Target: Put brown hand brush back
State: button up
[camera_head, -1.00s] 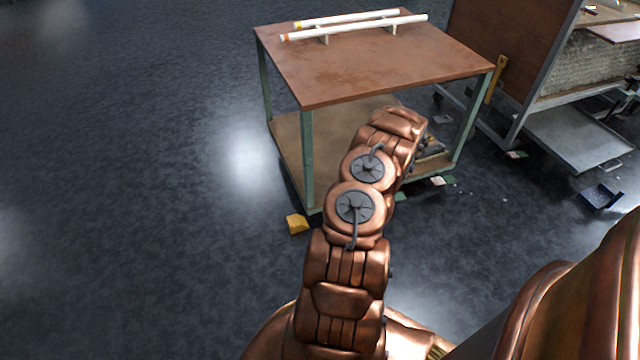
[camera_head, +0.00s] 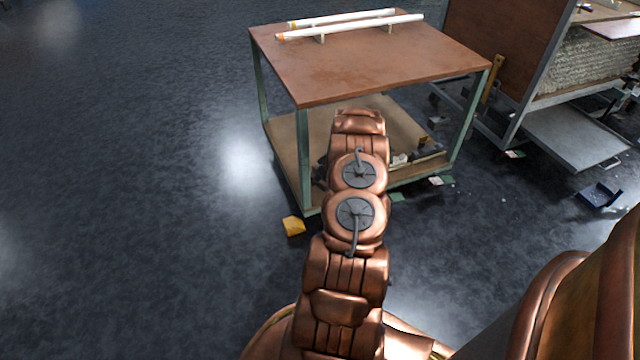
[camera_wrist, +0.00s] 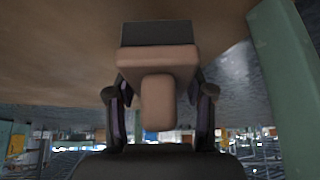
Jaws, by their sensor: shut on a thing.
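The brown hand brush (camera_wrist: 158,62) shows in the wrist view as a tan block with a stubby handle and a dark strip, likely its bristles, along its upper edge. My gripper (camera_wrist: 158,112) is shut on the brush's handle, one dark finger on each side. In the head view my arm reaches over the lower shelf of the cart (camera_head: 352,70), below its brown top. The arm hides the gripper and brush there. A broad brown surface lies close to the bristle side in the wrist view; I cannot tell whether the brush touches it.
Green cart legs (camera_head: 305,160) stand close to my arm. Small items (camera_head: 425,150) lie on the right of the lower shelf (camera_head: 285,135). White tubes (camera_head: 350,25) lie on the cart top. A yellow object (camera_head: 293,226) is on the floor. Open floor lies left.

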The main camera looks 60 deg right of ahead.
jog(key=shift+f+b, duration=0.35)
jog(key=shift+f, duration=0.95)
jog(key=shift+f, duration=0.15)
jog(key=o, duration=1.2)
jog(key=shift+r, duration=0.25)
jog(key=p+v, duration=0.2)
jog(key=v, duration=0.9)
jog(key=shift+s+r, duration=0.25)
jog(key=shift+r, duration=0.05)
